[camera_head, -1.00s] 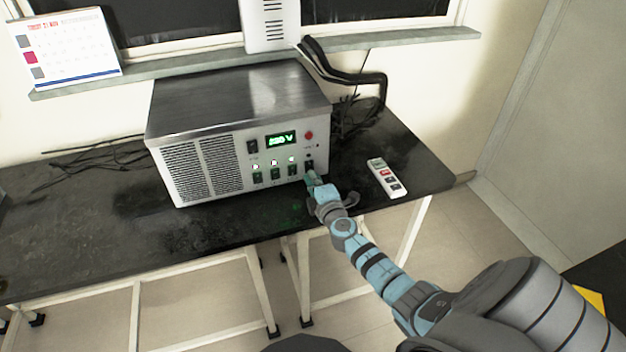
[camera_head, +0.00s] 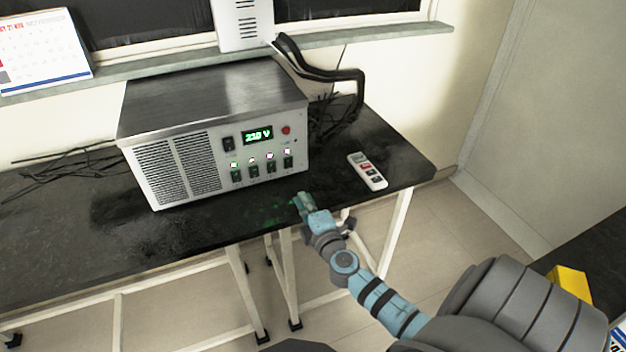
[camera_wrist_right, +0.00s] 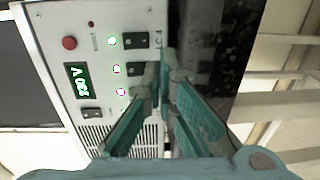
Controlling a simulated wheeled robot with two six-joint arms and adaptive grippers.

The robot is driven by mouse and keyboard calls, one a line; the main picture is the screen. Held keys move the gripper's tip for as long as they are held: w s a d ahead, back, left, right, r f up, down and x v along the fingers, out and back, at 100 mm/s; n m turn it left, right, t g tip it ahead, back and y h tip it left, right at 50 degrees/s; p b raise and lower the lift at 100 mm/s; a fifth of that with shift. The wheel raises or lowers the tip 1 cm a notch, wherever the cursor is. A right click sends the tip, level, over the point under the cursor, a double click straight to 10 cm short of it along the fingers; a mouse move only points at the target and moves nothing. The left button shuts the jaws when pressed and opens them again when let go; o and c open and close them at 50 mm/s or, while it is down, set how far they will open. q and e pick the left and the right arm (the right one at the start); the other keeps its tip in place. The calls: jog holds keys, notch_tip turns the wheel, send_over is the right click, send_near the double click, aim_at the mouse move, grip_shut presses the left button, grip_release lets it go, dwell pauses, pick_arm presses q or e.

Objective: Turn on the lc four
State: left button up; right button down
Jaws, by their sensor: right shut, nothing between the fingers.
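The metal power unit (camera_head: 220,165) stands on the black table. Its front has a green voltage display (camera_head: 257,135), a red button (camera_head: 286,130) and a row of dark switches with small lamps above. The rightmost, fourth switch (camera_head: 288,162) has its lamp (camera_head: 287,151) lit, like the other three. In the wrist view the fourth switch (camera_wrist_right: 135,40) and its lit lamp (camera_wrist_right: 113,41) are at the top. My right gripper (camera_head: 300,200) is shut and empty, in front of and below the switches, apart from the panel. Its fingers also show in the wrist view (camera_wrist_right: 165,62). My left gripper is out of view.
A calendar (camera_head: 40,50) stands on the window sill. The table's front left is clear.

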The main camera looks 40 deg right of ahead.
jog(key=shift+f+v, duration=0.25)
jog(key=shift+v, duration=0.8)
jog(key=shift+f+v, duration=0.2)
jog(key=shift+v, duration=0.85)
jog(key=shift+d, duration=0.1)
